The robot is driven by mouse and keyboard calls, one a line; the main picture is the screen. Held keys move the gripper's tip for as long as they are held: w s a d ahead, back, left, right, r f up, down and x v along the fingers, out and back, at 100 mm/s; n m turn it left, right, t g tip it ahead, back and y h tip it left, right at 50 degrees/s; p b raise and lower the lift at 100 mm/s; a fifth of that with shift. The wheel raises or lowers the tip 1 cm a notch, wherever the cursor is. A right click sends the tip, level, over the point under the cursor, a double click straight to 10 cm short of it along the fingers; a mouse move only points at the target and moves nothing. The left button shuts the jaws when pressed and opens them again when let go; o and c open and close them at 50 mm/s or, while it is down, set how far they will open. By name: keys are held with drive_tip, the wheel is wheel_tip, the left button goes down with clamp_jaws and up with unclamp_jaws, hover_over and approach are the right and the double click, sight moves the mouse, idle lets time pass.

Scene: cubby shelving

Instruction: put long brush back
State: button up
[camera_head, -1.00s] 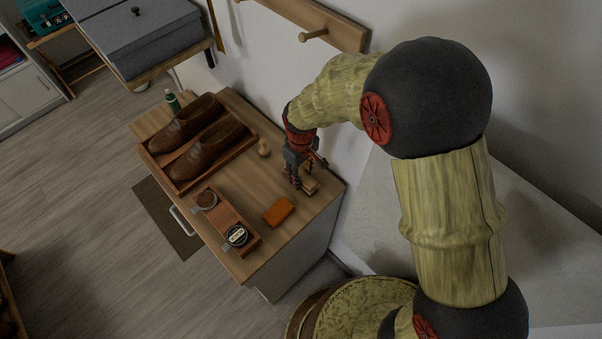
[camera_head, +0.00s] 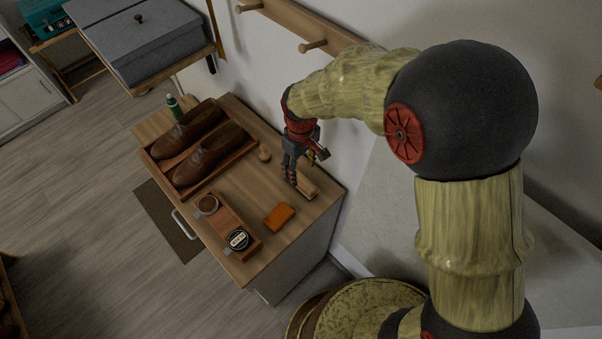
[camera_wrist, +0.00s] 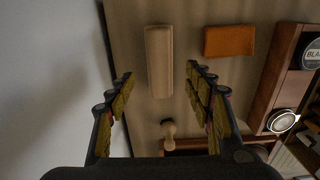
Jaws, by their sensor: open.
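The long brush, a pale wooden bar, lies flat on the cabinet top near its right end in the head view (camera_head: 308,188). In the wrist view the long brush (camera_wrist: 159,62) lies lengthwise ahead of my gripper, between the lines of the two fingers. My gripper (camera_head: 291,176) is open and empty, pointing down above the cabinet beside the brush. In the wrist view its spread fingers (camera_wrist: 160,76) flank the near end of the brush with gaps on both sides. The brush's bristles are not visible.
On the wooden cabinet top (camera_head: 247,188) lie an orange block (camera_head: 279,216), a small wooden knob-like piece (camera_head: 264,152), a tray with two tins (camera_head: 232,226) and a tray of brown shoes (camera_head: 200,160). A green bottle (camera_head: 174,104) stands behind. A wall with a peg rail (camera_head: 300,30) is close.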

sight(301, 179)
wheel_tip(301, 179, up, 5)
drive_tip(key=shift+r+p, duration=0.2)
drive_tip(key=shift+p, duration=0.2)
idle(0.4)
